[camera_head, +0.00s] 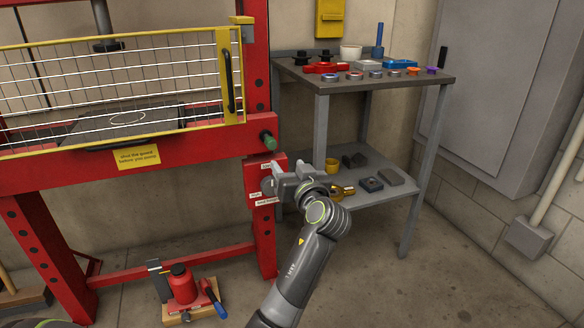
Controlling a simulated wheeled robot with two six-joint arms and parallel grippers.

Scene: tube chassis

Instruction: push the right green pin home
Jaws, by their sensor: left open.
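The right green pin (268,140) sticks out of the front of the red press frame (200,152), at the right upright just below the guard. Part of it stands proud of the red beam. My left gripper (271,182) is open, below the pin and apart from it, in front of a red panel (252,182) with white labels. The gripper covers part of this panel, and the space between its jaws is hard to make out. My right gripper is not in view.
A yellow-framed mesh guard (228,80) with a black handle covers the press opening above the pin. A grey bench (437,80) with small parts stands to the right. A red jack (182,284) sits on the floor. Floor at lower right is clear.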

